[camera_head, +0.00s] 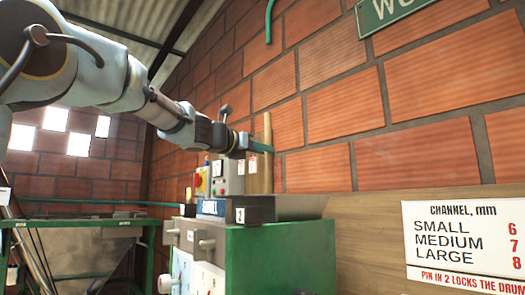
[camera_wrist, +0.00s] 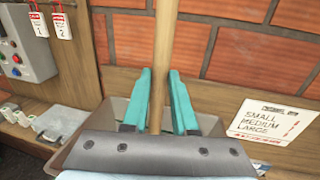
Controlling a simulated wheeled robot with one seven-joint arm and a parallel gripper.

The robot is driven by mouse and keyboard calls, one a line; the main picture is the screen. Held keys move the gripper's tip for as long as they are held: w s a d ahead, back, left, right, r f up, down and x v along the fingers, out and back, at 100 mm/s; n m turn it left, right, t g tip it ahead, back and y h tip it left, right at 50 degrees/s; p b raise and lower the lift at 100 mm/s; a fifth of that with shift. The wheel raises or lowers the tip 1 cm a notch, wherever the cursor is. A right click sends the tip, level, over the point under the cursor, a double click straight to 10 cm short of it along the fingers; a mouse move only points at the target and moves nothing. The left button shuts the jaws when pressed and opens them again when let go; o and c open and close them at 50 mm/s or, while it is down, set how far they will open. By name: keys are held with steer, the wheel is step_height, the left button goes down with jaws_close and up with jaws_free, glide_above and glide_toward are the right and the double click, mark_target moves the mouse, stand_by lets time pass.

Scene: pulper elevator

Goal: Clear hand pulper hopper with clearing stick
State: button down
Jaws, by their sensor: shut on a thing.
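My gripper (camera_head: 262,147) is shut on the clearing stick (camera_head: 268,122), a pale wooden rod held about upright above the pulper. In the wrist view the stick (camera_wrist: 161,45) runs between the two teal fingers of my gripper (camera_wrist: 163,75). The hand pulper (camera_head: 285,260) is a green box with a grey hopper (camera_head: 300,206) on top. The hopper's grey wall (camera_wrist: 118,108) shows behind the fingers in the wrist view. The stick's lower end meets the hopper rim line in the head view; I cannot tell whether it is inside. The hopper's inside is hidden.
A grey control box (camera_head: 227,178) with a red button stands behind the pulper, and tags (camera_wrist: 60,22) hang beside it. A brick wall (camera_head: 420,120) and a wooden board with a channel sign (camera_head: 465,240) are close at the right. A green-framed stand (camera_head: 100,222) is at the left.

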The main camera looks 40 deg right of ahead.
steer(key=shift+r, duration=0.25)
step_height(320, 180, up, 14)
steer(key=p, duration=1.4)
steer(key=shift+r, duration=0.15)
steer(key=shift+a, duration=0.1)
steer(key=s+a+b, duration=0.4)
steer(key=s+a, duration=0.3)
steer(key=a, duration=0.4)
steer(key=shift+s+a, duration=0.3)
steer(key=shift+a, duration=0.05)
stand_by(0.5)
steer(key=s+a+b, duration=0.7)
steer(key=a+b, duration=0.4)
steer(key=b, duration=0.4)
steer(key=shift+s+a, duration=0.25)
steer(key=shift+a, duration=0.15)
